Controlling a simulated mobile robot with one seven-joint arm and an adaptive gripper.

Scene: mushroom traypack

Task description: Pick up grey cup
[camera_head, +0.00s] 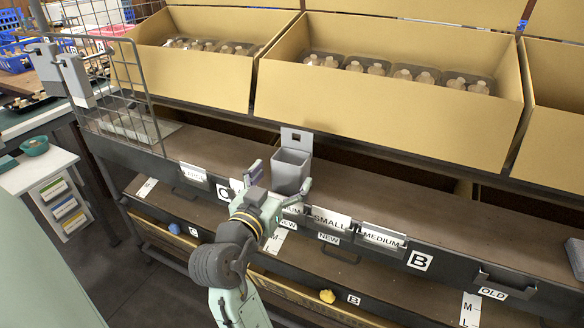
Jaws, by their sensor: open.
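The grey cup (291,168) is a square, upright container at the middle of the view, on the dark shelf by the front edge. It has a tall back plate with a hole. My gripper (280,184) is open in front of the cup, with one finger to its left and the other near its lower right side. The cup's lower front is partly hidden by the gripper. I cannot tell whether the fingers touch it.
Large cardboard boxes (388,101) holding trays of mushrooms stand behind on a higher shelf. A wire rack (112,85) with grey holders rises at left. Label plates (384,235) line the shelf front. The shelf surface right of the cup is clear.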

